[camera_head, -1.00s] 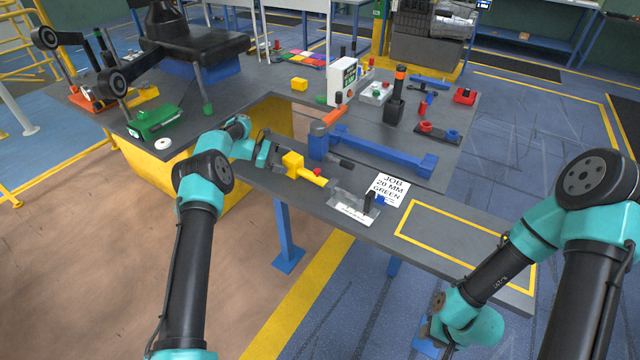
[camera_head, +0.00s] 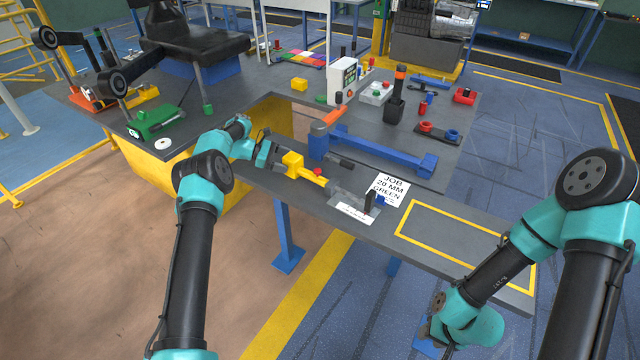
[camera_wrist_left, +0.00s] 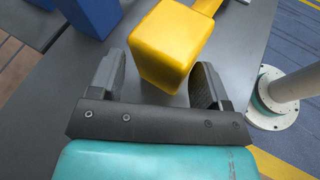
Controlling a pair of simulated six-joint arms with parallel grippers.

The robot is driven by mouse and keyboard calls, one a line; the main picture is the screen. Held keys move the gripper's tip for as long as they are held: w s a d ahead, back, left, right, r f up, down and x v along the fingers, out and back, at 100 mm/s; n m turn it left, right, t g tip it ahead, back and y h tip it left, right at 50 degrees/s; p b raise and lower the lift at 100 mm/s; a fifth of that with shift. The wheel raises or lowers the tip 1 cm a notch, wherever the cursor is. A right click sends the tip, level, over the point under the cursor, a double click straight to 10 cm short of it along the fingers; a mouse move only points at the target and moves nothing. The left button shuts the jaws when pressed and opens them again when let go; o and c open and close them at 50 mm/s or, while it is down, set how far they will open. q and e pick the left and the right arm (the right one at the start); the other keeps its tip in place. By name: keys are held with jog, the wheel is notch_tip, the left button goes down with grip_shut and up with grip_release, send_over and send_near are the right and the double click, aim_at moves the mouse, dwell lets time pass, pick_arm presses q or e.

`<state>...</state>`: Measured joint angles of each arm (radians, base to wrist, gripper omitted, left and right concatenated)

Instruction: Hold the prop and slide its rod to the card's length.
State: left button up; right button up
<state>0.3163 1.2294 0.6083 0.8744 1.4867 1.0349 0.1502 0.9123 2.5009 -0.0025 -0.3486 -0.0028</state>
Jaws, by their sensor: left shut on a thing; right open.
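The yellow prop (camera_head: 292,160) has a block at its left end, a narrower arm and a small red piece (camera_head: 318,171) near its right end. My left gripper (camera_head: 272,155) is shut on the block end; the wrist view shows the yellow block (camera_wrist_left: 168,48) between its fingers. The white card (camera_head: 390,187) reads "JOB 20 MM GREEN". A grey plate with a white label strip (camera_head: 355,212) lies right of the prop, carrying a dark upright piece (camera_head: 370,202).
A blue beam-shaped fixture (camera_head: 385,153) with an orange-handled part stands behind the prop. A white box with a screen (camera_head: 342,80) is farther back. The yellow-outlined bench area (camera_head: 465,240) at right is empty.

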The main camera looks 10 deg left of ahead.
jog(key=shift+c, duration=0.3)
dwell(1.2)
jog(key=shift+w+a, duration=0.2)
jog(key=shift+w, duration=0.05)
jog(key=c, duration=0.3)
jog(key=shift+n+g, duration=0.3)
jog(key=shift+n, duration=0.6)
jog(key=w+a, duration=0.3)
jog(key=shift+a+r, duration=0.2)
jog(key=shift+r, duration=0.1)
grip_shut()
jog(key=w+a+r+n+g, duration=0.1)
jog(key=w+a+r+n, duration=0.3)
jog(key=a, duration=0.6)
jog(key=w+a+r+n+g, duration=0.25)
jog(key=w+a+r, duration=0.3)
jog(key=a, duration=0.35)
jog(key=w+d+r+n+t+h, duration=0.1)
jog(key=w+d+r+t+h, duration=0.2)
jog(key=w+r, duration=1.5)
jog(key=shift+d+n+h, duration=0.3)
jog(key=shift+n+h, duration=0.05)
jog(key=shift+h, duration=0.05)
jog(key=shift+f, duration=0.1)
